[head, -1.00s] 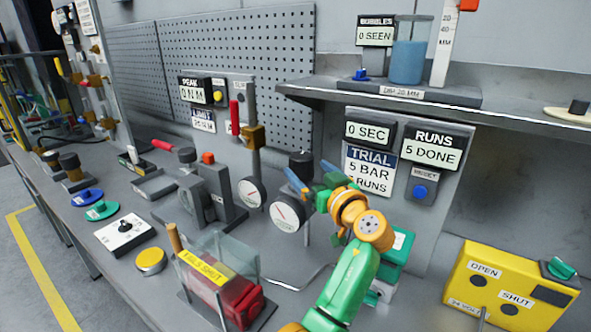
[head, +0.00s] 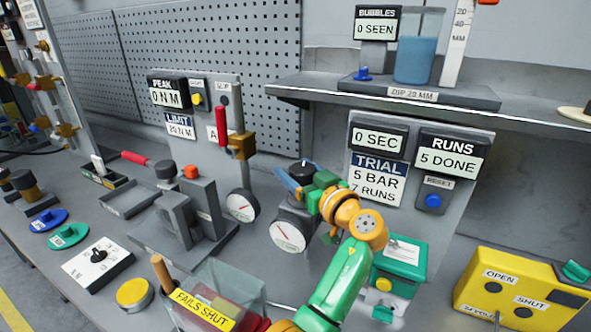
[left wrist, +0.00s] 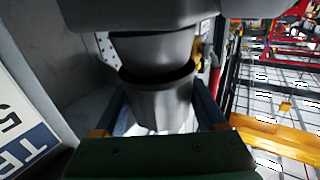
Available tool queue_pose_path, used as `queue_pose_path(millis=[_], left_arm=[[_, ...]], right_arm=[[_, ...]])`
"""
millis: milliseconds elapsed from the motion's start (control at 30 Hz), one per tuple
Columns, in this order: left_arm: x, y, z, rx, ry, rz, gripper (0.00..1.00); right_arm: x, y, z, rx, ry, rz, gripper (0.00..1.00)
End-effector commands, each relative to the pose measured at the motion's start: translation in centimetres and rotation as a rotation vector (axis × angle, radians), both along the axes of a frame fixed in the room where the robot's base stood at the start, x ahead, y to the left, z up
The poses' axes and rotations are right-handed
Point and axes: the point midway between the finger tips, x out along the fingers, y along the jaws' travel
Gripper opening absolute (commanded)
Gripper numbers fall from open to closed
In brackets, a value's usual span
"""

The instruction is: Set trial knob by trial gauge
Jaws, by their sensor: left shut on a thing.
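The dark trial knob (head: 301,170) sits on top of a grey regulator body behind the trial gauge (head: 288,236), a white round dial whose needle reading is too small to tell. My left gripper (head: 298,177) is shut on the knob, its blue fingers on either side. In the left wrist view the dark grey round knob (left wrist: 158,98) stands between the two fingers (left wrist: 160,112). The trial sign (head: 377,180) reads 5 BAR, 7 RUNS. My right gripper is not in view.
A second gauge (head: 242,205) stands to the left. The runs display (head: 448,160) reads 5 DONE, above a blue reset button (head: 433,201). A green box (head: 402,257) stands close right of my arm, and a yellow box (head: 520,288) farther right. A shelf (head: 400,108) overhangs behind.

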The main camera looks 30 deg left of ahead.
Motion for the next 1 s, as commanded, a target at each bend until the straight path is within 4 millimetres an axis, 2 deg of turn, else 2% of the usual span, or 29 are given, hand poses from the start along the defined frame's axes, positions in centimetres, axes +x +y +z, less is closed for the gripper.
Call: queue_pose_path(millis=[33, 100, 133, 433, 667, 867, 1000], left_arm=[[0.0, 0.1, 0.0, -0.001, 0.0, 0.002, 0.41], [0.0, 0.1, 0.0, -0.001, 0.0, 0.002, 0.22], [0.0, 0.1, 0.0, -0.001, 0.0, 0.002, 0.17], [0.0, 0.1, -0.1, -0.002, -0.001, -0.04, 0.17], [0.3, -0.1, 0.0, 0.0, 0.0, -0.183, 0.17], [0.6, -0.4, 0.4, 0.001, 0.001, -0.367, 0.17], [0.8, -0.7, 0.8, 0.005, 0.004, -0.498, 0.17]], right_arm=[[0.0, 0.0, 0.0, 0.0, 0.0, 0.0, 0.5], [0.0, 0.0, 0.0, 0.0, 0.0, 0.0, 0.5], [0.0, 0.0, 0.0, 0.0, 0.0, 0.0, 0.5], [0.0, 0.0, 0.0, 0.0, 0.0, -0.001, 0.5], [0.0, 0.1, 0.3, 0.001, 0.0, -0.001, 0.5], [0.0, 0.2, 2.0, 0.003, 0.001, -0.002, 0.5], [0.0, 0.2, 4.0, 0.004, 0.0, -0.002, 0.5]])
